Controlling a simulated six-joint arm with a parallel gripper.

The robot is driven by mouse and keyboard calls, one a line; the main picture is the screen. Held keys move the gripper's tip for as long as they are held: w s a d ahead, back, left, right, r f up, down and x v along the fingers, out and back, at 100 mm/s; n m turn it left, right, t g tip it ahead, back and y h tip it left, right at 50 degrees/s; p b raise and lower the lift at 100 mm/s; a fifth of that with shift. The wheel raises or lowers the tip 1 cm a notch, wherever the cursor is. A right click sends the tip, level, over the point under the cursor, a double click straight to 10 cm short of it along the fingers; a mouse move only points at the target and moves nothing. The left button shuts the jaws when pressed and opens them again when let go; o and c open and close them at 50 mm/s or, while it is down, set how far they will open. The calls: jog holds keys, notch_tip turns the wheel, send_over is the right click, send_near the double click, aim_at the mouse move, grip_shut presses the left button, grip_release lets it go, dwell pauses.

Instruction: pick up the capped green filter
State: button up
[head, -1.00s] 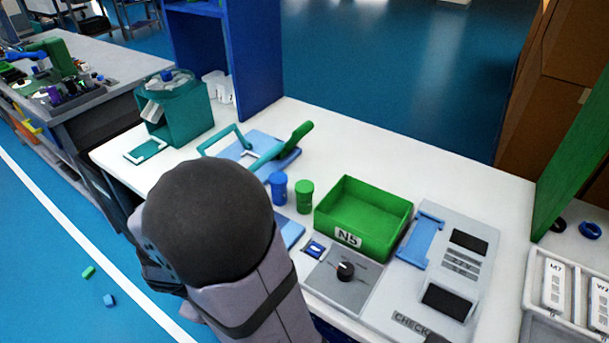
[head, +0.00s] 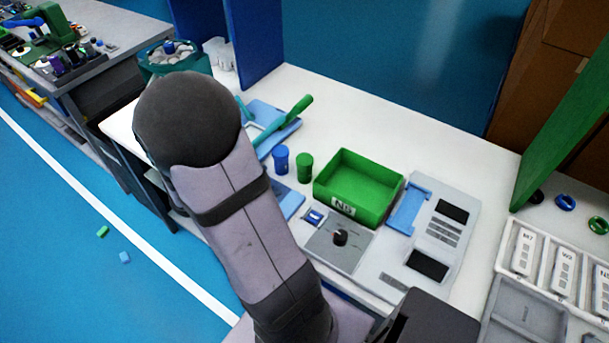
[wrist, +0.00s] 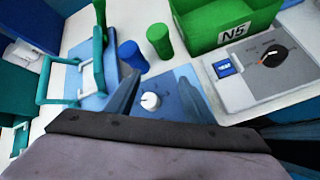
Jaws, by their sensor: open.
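The green filter is a small upright cylinder with a cap-like top (head: 304,168), standing on the white bench between a blue cylinder (head: 281,158) and the green N5 bin (head: 343,207). In the wrist view, the green filter (wrist: 160,41) is at the upper middle, with the blue cylinder (wrist: 133,56) to its left. My gripper (wrist: 158,85) is open in the wrist view, its two fingers apart and nothing visible between them but a blue plate with a white knob (wrist: 150,100) beyond. The green filter appears past the fingertips, not between them. The gripper's fingers cannot be made out in the head view.
A teal-handled tool on a blue base (head: 275,128) lies behind the cylinders. A grey panel with a black knob (head: 340,238) and a grey checking device (head: 440,235) stand at front right. Trays (head: 545,260) are far right. Bare bench lies behind the bin.

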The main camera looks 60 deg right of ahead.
aim_at(299, 164)
jog(key=d+n+h+b, duration=0.1)
jog(key=d+b, duration=0.1)
jog(key=d+f+n+h+b, duration=0.1)
jog(key=d+b, duration=0.1)
jog(key=s+d+f+n+b, duration=0.1)
jog(key=d+n+b, duration=0.1)
jog(key=shift+d+f+g+h, duration=0.2)
jog(key=shift+g+h, duration=0.1)
jog(key=shift+h, duration=0.1)
jog(key=shift+s+d+r+n+h+b, duration=0.1)
jog(key=shift+d+r+n+h+b, duration=0.1)
jog(key=shift+d+n+b, duration=0.2)
jog(key=shift+s+d+r+n+h+b, duration=0.1)
jog(key=shift+d+n+h+b, duration=0.1)
jog(key=shift+d+n+b, duration=0.15)
jog(key=shift+p+x, duration=0.45)
jog(key=shift+x, duration=3.2)
jog(key=shift+s, duration=0.1)
jog(key=c, duration=0.8)
